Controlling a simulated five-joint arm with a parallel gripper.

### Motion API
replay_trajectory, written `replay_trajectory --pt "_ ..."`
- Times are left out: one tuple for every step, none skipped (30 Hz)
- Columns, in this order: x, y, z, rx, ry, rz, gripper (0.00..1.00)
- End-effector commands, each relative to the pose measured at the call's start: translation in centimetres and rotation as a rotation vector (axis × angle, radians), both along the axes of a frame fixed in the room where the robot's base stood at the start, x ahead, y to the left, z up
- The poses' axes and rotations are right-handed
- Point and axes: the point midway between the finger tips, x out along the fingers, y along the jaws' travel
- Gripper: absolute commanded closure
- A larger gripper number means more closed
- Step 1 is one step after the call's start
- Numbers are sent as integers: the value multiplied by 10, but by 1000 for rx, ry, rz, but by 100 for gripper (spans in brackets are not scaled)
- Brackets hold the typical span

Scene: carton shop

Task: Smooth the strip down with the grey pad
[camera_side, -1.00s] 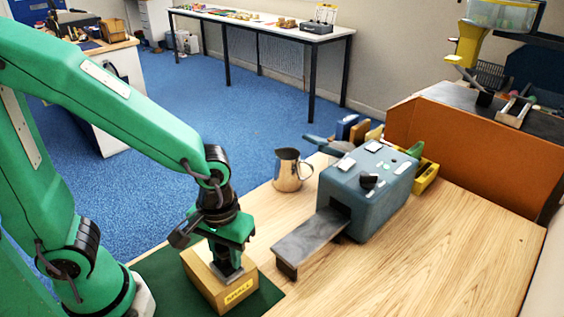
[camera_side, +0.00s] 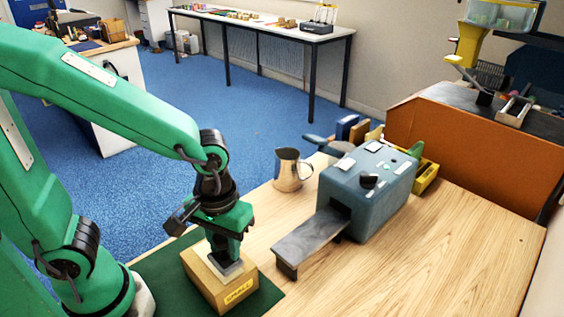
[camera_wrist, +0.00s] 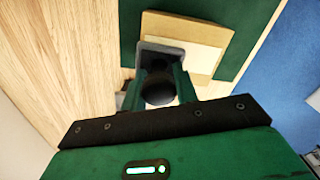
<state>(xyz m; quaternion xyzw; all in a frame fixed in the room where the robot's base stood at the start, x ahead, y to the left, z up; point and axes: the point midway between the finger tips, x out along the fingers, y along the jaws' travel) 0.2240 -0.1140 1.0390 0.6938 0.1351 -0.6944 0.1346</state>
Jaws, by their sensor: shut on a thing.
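The carton (camera_side: 208,284), a small tan box with a yellow label on its front, sits upright on a green mat (camera_side: 160,268). The grey pad (camera_side: 226,270) is at the carton's top, under my gripper (camera_side: 224,250). In the wrist view, my gripper (camera_wrist: 157,92) is shut on the pad's round black knob, and the pad's grey plate (camera_wrist: 150,46) shows beyond it over the carton top (camera_wrist: 200,55). I cannot tell whether the pad touches the top or sits slightly above it. The strip cannot be made out clearly; the pad and gripper cover part of the top.
A blue-grey machine (camera_side: 372,190) with a flat grey outfeed plate (camera_side: 310,240) stands right of the carton. A metal jug (camera_side: 290,172) is behind. An orange-brown bin (camera_side: 470,150) is at the far right. The bench front right is clear.

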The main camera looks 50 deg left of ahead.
Motion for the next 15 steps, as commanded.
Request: replay_trajectory --pt "0 0 3 -1 -1 0 89" --pt "0 0 5 -1 -1 0 89" --pt "1 0 7 -1 -3 0 89" --pt "1 0 9 -1 -3 0 89" --pt "1 0 11 -1 -3 0 89" --pt "1 0 13 -1 -3 0 89" --pt "1 0 15 -1 -3 0 89" --pt "1 0 16 -1 -3 0 89" --pt "0 0 19 -1 -2 0 89" --pt "0 0 20 -1 -1 0 89" --pt "0 0 22 -1 -3 0 89" --pt "0 0 24 -1 -3 0 89" --pt "0 0 26 -1 -3 0 89" --pt "0 0 28 -1 -3 0 89" --pt "1 0 30 -1 -3 0 89"
